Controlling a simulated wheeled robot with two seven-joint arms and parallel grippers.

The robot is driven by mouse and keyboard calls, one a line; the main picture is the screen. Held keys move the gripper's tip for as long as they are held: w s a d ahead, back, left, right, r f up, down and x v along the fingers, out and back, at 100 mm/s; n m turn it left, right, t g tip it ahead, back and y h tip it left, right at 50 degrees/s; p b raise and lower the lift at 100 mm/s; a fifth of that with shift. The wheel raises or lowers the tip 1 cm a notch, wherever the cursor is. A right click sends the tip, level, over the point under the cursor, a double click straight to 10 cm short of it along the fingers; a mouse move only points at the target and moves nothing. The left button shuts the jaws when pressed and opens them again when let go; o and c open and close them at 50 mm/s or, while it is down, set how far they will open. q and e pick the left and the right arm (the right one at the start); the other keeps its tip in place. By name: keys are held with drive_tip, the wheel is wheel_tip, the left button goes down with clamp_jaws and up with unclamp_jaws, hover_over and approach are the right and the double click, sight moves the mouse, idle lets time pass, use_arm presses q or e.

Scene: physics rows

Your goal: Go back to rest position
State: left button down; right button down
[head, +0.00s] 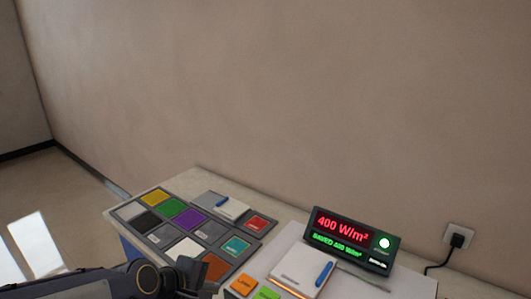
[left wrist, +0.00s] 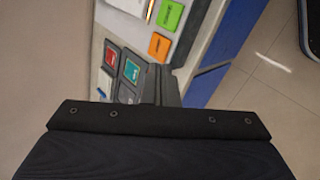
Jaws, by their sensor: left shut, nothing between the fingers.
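My left gripper (head: 190,277) shows at the bottom of the head view, in front of the lower edge of the tile board (head: 152,253). Its closed fingers also show in the left wrist view (left wrist: 158,84), with nothing between them. They appear above the table's edge area, but I cannot tell the exact height. My left arm comes in dark from the lower left and hides part of the board's near side. My right gripper is in neither view.
The table (head: 285,222) stands against a plain wall and holds several coloured tiles. A display box (head: 350,240) reads 400 W/m² and has a lit green button. A notepad with a blue pen (head: 325,273), orange note (head: 243,285) and green note (head: 267,293) lie nearby. A wall socket (head: 457,238) is at right.

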use_arm(q)
drive_tip(key=s+a+m, duration=0.4)
drive_tip(key=s+m, duration=0.1)
drive_tip(key=s, duration=0.4)
drive_tip(key=s+a+m+g+y, duration=0.1)
drive_tip(key=s+a+m, duration=0.3)
drive_tip(key=s, duration=0.6)
drive_tip(key=m, duration=0.2)
drive_tip(key=shift+s+a+r+m, duration=0.2)
drive_tip(key=shift+a+r+m, duration=0.1)
drive_tip(key=shift+r, duration=0.1)
